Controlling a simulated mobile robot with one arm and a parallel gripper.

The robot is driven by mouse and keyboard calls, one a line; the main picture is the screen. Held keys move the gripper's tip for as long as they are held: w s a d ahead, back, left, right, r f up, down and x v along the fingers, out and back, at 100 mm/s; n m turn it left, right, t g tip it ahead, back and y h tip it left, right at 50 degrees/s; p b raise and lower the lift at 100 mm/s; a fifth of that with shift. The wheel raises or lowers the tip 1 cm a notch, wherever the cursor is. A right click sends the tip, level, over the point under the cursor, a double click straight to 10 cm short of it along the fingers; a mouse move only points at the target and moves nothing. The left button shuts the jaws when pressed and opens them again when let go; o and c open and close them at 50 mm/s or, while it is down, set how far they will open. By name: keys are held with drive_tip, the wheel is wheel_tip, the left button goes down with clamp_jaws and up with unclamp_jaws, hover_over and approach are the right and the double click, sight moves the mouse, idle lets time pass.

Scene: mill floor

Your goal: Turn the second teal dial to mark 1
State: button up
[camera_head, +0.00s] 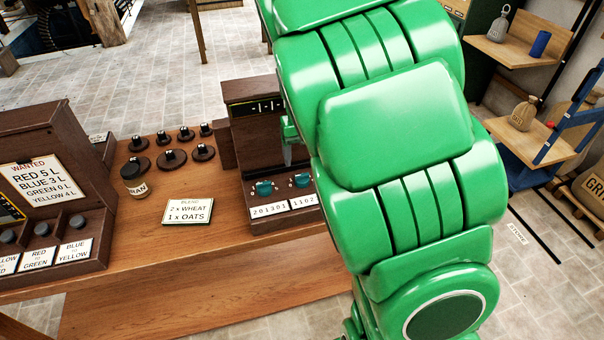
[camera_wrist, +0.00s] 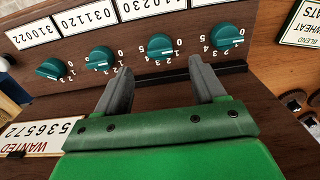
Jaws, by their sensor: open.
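Several teal dials stand in a row on a dark wooden panel (camera_wrist: 270,60), which the wrist view shows upside down. The second dial from the left in the head view (camera_head: 302,180) is the second from the right in the wrist view (camera_wrist: 160,46). Digits 0 to 5 ring it; its pointer is too small to read surely. The first dial (camera_head: 264,187) is beside it, also in the wrist view (camera_wrist: 228,36). My gripper (camera_wrist: 158,72) is open and empty, its fingers pointing at the second dial, apart from it. My arm hides the rest of the panel in the head view.
Number plates (camera_head: 268,211) lie along the dials. A "WANTED 536572" card (camera_wrist: 45,140) is on the panel. A colour-wanted box (camera_head: 45,190) stands at left.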

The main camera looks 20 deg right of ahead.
sight(302, 174)
drive_tip(key=shift+w+f, duration=0.2)
drive_tip(key=shift+f, duration=3.85)
drive_tip(key=shift+c, duration=0.3)
drive_tip(key=c, duration=1)
